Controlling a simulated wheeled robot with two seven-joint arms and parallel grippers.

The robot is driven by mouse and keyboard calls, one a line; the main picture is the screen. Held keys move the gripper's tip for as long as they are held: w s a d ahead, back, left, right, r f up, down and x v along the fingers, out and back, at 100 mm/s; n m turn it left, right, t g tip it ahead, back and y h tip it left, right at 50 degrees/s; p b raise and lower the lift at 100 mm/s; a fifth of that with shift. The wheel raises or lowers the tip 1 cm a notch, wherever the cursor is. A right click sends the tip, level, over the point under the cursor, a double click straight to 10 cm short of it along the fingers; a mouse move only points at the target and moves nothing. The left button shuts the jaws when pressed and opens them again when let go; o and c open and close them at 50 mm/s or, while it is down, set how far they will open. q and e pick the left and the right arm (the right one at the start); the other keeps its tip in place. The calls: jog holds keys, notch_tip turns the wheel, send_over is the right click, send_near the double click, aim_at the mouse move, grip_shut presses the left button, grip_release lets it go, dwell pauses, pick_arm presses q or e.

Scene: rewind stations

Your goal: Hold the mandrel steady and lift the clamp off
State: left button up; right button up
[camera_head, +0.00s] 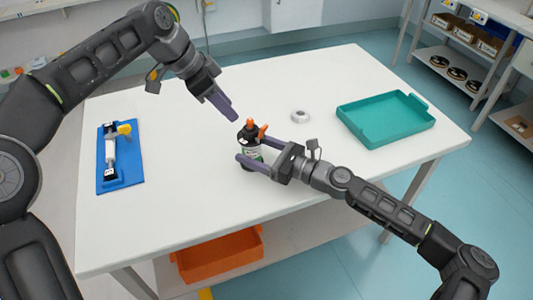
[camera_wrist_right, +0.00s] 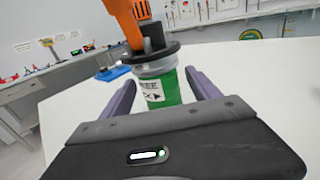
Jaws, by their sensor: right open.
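An upright cylinder (camera_head: 251,153) with a green and white label and a black flange, apparently the mandrel, stands on the white table. It also shows in the right wrist view (camera_wrist_right: 172,87). An orange clamp-like part (camera_head: 250,123) sits on top of it, and in the right wrist view the orange part (camera_wrist_right: 128,18) sits beside a black post. My right gripper (camera_head: 251,151) is open, with one finger on each side of the cylinder. My left gripper (camera_head: 232,114) is empty above and left of the orange part, apart from it; the gap between its fingers is hidden.
A blue board (camera_head: 110,177) with a white roller and yellow handle lies at the left. A white ring (camera_head: 300,116) and a teal tray (camera_head: 417,128) are at the right. An orange bin (camera_head: 218,258) is under the table. The table's front middle is clear.

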jog(key=shift+w+a, duration=0.4)
jog(key=shift+a, duration=0.15)
